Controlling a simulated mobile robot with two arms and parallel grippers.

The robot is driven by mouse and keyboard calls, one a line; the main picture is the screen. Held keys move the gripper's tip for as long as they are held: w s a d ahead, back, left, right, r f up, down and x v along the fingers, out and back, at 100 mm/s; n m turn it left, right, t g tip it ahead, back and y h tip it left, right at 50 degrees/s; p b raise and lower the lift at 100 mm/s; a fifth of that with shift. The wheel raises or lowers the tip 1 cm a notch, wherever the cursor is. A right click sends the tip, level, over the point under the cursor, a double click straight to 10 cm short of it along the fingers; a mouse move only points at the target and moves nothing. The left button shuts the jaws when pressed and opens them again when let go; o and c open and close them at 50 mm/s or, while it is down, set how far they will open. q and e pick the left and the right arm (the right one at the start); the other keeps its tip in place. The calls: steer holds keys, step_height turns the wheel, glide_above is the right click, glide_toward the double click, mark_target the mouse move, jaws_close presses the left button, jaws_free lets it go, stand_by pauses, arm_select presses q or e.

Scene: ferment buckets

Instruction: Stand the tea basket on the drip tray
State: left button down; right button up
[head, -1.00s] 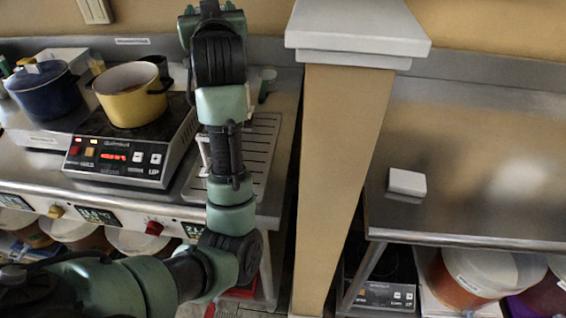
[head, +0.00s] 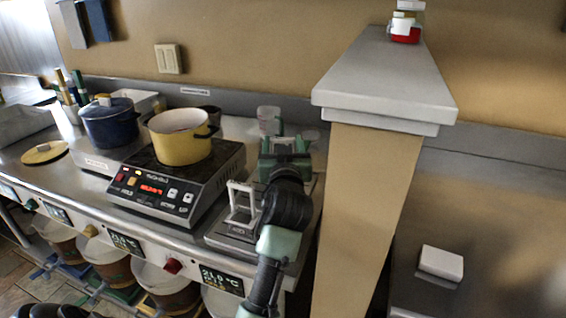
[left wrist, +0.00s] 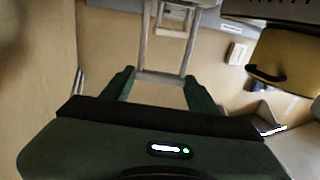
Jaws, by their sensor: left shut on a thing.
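The tea basket (left wrist: 166,76) looks like a pale grey open frame between the green fingers of my left gripper (left wrist: 163,84) in the left wrist view, with a smaller rectangular part farther off. In the head view my left gripper (head: 284,150) is over the counter right of the hot plate. A pale upright frame, which looks like the basket, shows left of my arm over the drip tray (head: 222,238). I cannot tell whether it touches the tray. My arm hides the tray's right part. My right gripper is not in view.
The hot plate (head: 165,190) with a yellow pot (head: 180,147) stands close left of the tray. A blue lidded pot (head: 108,127) is farther left. A clear cup (head: 268,114) stands behind my gripper. A tan pillar (head: 365,200) bounds the right side.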

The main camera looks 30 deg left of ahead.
arm_select(q)
steer(key=shift+f, duration=2.35)
steer(key=shift+f+b, duration=0.15)
steer(key=shift+b, duration=0.15)
steer(key=shift+c, duration=2.1)
jaws_free()
